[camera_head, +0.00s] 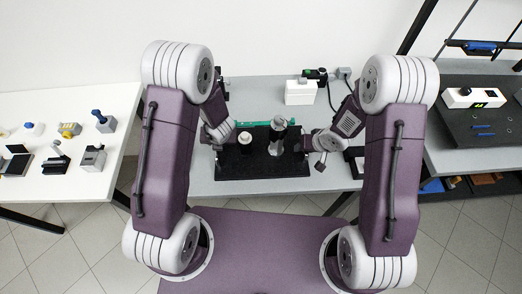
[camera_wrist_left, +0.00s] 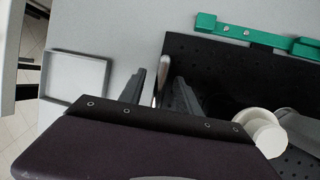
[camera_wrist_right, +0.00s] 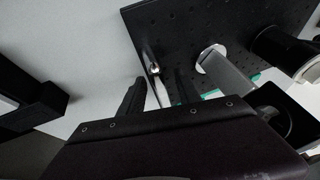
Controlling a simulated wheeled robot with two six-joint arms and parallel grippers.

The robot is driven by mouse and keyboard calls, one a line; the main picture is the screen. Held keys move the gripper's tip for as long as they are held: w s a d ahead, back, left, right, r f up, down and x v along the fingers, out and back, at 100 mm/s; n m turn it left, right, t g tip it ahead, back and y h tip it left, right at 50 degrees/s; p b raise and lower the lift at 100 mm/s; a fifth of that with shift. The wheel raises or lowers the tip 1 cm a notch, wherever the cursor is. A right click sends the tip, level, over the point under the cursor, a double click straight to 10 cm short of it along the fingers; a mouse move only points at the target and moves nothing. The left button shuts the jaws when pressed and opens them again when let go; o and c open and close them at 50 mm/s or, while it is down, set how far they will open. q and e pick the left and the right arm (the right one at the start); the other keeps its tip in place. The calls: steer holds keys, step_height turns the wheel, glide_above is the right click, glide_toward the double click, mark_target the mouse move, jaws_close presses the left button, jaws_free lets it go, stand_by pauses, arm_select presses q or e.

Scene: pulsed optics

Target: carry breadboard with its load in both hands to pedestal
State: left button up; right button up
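The black breadboard (camera_head: 262,166) lies on the grey table and carries a short white cylinder (camera_head: 245,138), a taller silver post (camera_head: 278,132) and dark parts. A metal handle shows at its left edge in the left wrist view (camera_wrist_left: 163,78), and another at its right edge in the right wrist view (camera_wrist_right: 152,62). My left gripper (camera_wrist_left: 162,85) is open, its fingers on either side of the left handle with gaps. My right gripper (camera_wrist_right: 158,88) is open, its fingers apart on either side of the right handle. I cannot make out which thing is the pedestal.
A green bar (camera_head: 252,124) lies behind the breadboard. A white box (camera_head: 300,93) stands at the back of the table (camera_head: 240,187). A shallow square tray (camera_wrist_left: 78,75) is left of the board. A white side table (camera_head: 60,105) holds several small parts; a dark shelf (camera_head: 465,125) stands right.

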arm_select(q)
jaws_close()
arm_select(e)
jaws_close()
arm_select(q)
steer(key=shift+r, duration=0.1)
arm_select(e)
steer(key=shift+r, duration=0.1)
stand_by(1.0)
